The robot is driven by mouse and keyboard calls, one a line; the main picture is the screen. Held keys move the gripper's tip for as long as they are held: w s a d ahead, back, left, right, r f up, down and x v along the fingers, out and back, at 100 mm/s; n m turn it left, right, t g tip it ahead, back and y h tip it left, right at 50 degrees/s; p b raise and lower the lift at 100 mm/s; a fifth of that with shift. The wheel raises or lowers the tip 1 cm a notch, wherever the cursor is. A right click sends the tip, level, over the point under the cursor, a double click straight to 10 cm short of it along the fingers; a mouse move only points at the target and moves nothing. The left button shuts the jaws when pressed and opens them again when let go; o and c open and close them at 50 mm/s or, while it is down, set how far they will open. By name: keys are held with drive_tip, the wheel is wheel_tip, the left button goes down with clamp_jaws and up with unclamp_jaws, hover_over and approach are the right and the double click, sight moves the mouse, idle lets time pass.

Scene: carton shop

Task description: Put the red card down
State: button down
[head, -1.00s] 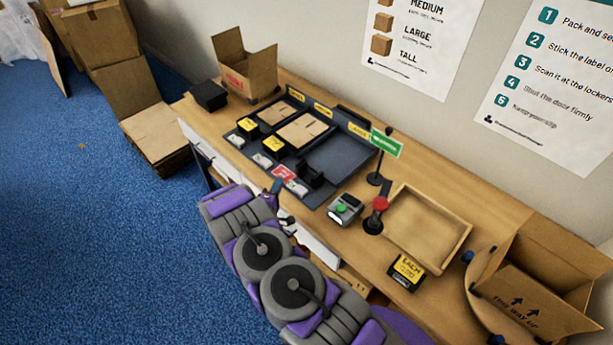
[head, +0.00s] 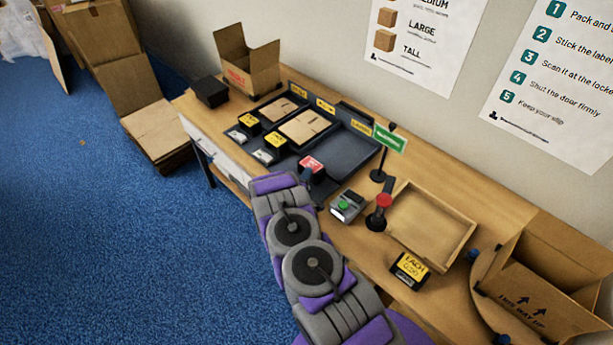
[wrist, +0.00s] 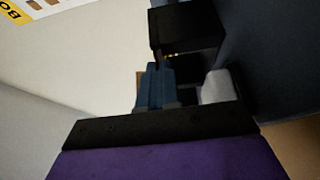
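The red card (head: 312,163) with white marks is over the third black block, at the front right of the dark sorting tray (head: 350,160). I cannot tell whether it rests on the block. My gripper (head: 306,176) is at the card's lower left edge, and its blue fingers look close together, apparently on the card. In the wrist view the blue fingers (wrist: 155,90) are side by side; a black block (wrist: 187,30) is just beyond and a pale piece (wrist: 218,87) is to the right. No red shows in the wrist view.
Two yellow-labelled black blocks (head: 275,141) stand to the left, with white pieces (head: 263,156) before them. Right of my gripper are a grey device with a green button (head: 346,206), a red-topped post (head: 380,210), a green sign (head: 389,138) and an empty wooden tray (head: 432,225).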

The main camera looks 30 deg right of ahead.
drive_tip(key=shift+a, duration=0.1)
drive_tip(key=shift+f, duration=0.1)
drive_tip(key=shift+f, duration=0.1)
drive_tip(key=c, duration=1.4)
unclamp_jaws()
